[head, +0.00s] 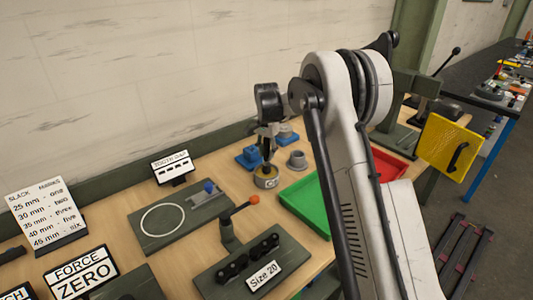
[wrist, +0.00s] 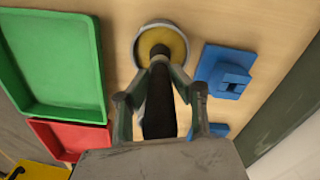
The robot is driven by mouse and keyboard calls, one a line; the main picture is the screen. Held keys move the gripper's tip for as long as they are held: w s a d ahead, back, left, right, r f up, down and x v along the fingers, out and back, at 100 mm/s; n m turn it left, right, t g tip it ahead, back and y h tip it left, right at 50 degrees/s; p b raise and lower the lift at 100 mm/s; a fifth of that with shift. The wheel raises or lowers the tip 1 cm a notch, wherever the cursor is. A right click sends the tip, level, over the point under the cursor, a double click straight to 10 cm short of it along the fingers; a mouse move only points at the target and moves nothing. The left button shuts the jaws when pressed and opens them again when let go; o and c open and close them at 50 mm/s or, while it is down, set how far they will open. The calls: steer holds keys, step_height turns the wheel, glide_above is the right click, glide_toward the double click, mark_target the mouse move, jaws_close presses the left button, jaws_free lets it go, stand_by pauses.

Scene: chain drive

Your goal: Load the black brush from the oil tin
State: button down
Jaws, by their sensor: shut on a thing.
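The oil tin (head: 266,182) is a low round grey tin with a label, standing on the wooden bench below my gripper (head: 267,152). In the wrist view the tin (wrist: 150,34) shows a yellow inside and a pale rim. My gripper (wrist: 160,64) is shut on the black brush (wrist: 159,105), whose dark handle runs between the fingers. The brush's lower end is at the tin's opening; its tip is hidden by the fingers, so I cannot tell how deep it sits.
A blue block holder (wrist: 225,72) stands close beside the tin. A green tray (head: 308,207) and a red tray (head: 392,166) lie to the right. A grey cup (head: 296,160) stands behind. A board with an orange-knobbed lever (head: 240,210) and a chain (head: 247,258) lies in front.

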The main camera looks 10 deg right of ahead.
mark_target(267, 139)
steer(key=shift+f+b, duration=0.45)
steer(key=shift+b, duration=0.1)
stand_by(2.0)
steer(key=shift+r, duration=0.1)
steer(key=shift+r+p, duration=1.1)
steer(key=shift+r, duration=2.35)
